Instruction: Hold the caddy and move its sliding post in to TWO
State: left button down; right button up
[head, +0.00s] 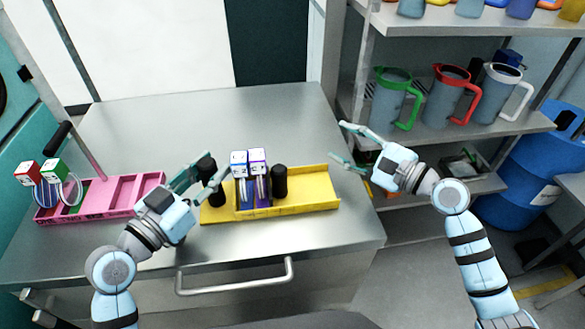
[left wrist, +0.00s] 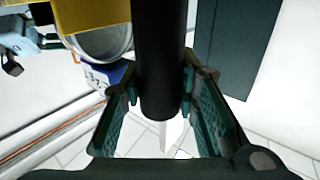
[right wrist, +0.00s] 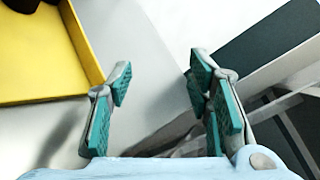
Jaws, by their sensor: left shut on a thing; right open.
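The yellow caddy (head: 312,190) lies on the steel table, its long open tray running to the right. Two modules, a blue-topped one (head: 239,163) and a purple-topped one (head: 257,161), stand upright side by side in it. A black post (head: 280,181) stands just right of them. My left gripper (head: 196,180) is shut on a black upright handle (head: 207,169) at the caddy's left end; the handle also shows between its fingers in the left wrist view (left wrist: 160,60). My right gripper (head: 350,146) is open and empty, beyond the caddy's right end.
A pink caddy (head: 122,195) with a red-topped module (head: 27,173) and a green-topped module (head: 53,170) lies at the left. A shelf (head: 460,128) with several jugs stands at the right, close to my right gripper. The table's back is clear.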

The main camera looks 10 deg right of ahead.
aim_at(286, 167)
jog(key=w+g+y, duration=0.1)
jog(key=w+f+m+g+y, duration=0.1)
jog(key=g, duration=0.1)
jog(key=shift+w+a+g, duration=0.1)
jog(key=shift+a+g, duration=0.05)
jog(key=shift+g, duration=0.15)
jog(key=g+y, duration=0.1)
jog(key=s+f+g+y, duration=0.1)
jog(key=g, duration=0.1)
jog(key=shift+s+a+f, duration=0.15)
jog(key=shift+a, duration=0.25)
jog(key=s+g+y, duration=0.1)
jog(key=g, duration=0.1)
jog(key=s+r+n+g+y, duration=0.1)
jog(key=s+g, duration=0.1)
jog(key=s+r+g+y, duration=0.1)
jog(key=s+g, duration=0.1)
jog(key=shift+s+a+r+g, duration=0.15)
jog(key=shift+a+g, duration=0.1)
jog(key=shift+g, duration=0.05)
jog(key=shift+n, duration=0.3)
jog(key=a, duration=1.2)
jog(key=shift+s, duration=0.2)
jog(key=shift+d, duration=0.15)
grip_shut()
